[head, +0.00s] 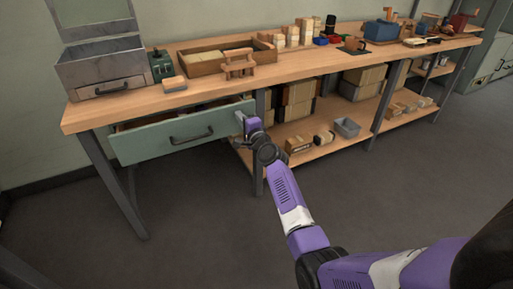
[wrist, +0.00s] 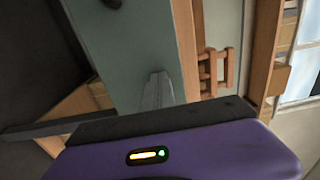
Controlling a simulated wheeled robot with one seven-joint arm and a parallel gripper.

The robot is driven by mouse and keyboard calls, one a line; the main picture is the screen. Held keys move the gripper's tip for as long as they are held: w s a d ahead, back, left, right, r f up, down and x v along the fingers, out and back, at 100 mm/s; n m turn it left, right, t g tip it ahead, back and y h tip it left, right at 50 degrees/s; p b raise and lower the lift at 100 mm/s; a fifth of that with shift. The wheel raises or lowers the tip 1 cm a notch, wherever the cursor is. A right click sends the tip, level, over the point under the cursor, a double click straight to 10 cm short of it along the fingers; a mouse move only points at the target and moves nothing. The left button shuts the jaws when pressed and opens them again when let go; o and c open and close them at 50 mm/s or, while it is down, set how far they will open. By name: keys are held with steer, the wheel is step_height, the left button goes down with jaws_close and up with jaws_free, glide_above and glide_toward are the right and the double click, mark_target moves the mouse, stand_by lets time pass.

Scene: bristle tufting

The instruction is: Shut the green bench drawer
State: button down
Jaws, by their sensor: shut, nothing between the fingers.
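The green bench drawer (head: 160,140) hangs under the left part of the wooden workbench (head: 150,107) and stands partly open, with its front out from the bench and some of its inside showing. A dark handle (head: 191,136) is on its front. My gripper (head: 241,119) is at the right end of the drawer front. In the wrist view, the shut fingers (wrist: 157,90) are against or very close to the green drawer front (wrist: 135,45); I cannot tell whether they touch. The fingers hold nothing.
A wooden tray (head: 215,65), a small wooden rack (head: 238,66) and a metal box (head: 105,70) stand on the bench. A lower shelf (head: 300,131) holds boxes and a grey bin (head: 346,127). Bench legs (head: 115,185) flank the drawer. The floor in front is clear.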

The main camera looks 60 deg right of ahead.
steer(key=b+x, duration=0.3)
steer(key=x, duration=0.3)
steer(key=shift+w+d+f, duration=0.1)
steer(key=shift+w+f, duration=0.05)
steer(key=shift+w+d+b, duration=0.4)
steer(key=shift+w+b, duration=0.1)
steer(key=shift+w, duration=0.05)
steer(key=shift+w+r, duration=0.15)
steer(key=shift+r, duration=0.2)
